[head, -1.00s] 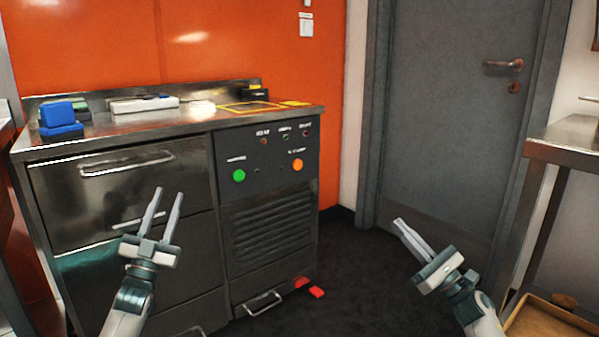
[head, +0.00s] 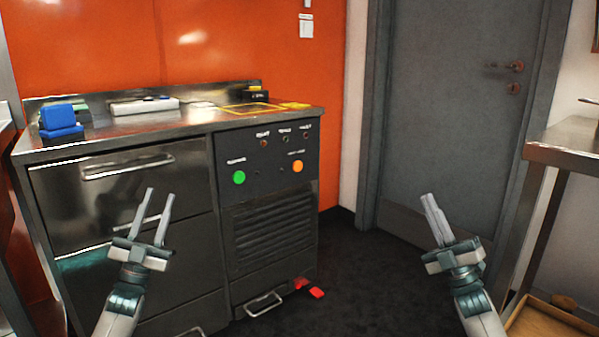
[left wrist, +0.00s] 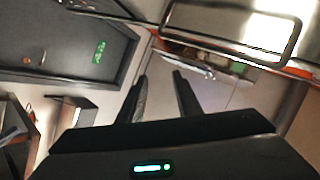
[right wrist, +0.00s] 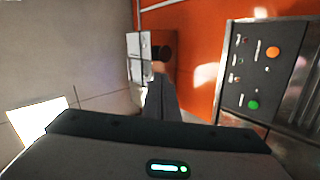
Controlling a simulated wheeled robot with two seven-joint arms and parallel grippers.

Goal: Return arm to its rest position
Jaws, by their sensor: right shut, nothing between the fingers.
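My left gripper (head: 160,192) is in front of the steel drawer front of the counter unit, at the lower left of the head view. Its two fingers stand apart with nothing between them; they also show apart in the left wrist view (left wrist: 160,78). My right gripper (head: 430,197) is over the dark floor in front of the grey door, at the right of the head view. Its fingers are together and empty, and they also show together in the right wrist view (right wrist: 158,75). Neither gripper visibly touches anything.
The steel counter unit (head: 120,134) has drawer handles, a green button (head: 239,177) and an orange button (head: 298,166). A blue item (head: 60,116) sits on its top. A red piece (head: 317,292) lies on the floor. A steel table (head: 570,140) stands at the right.

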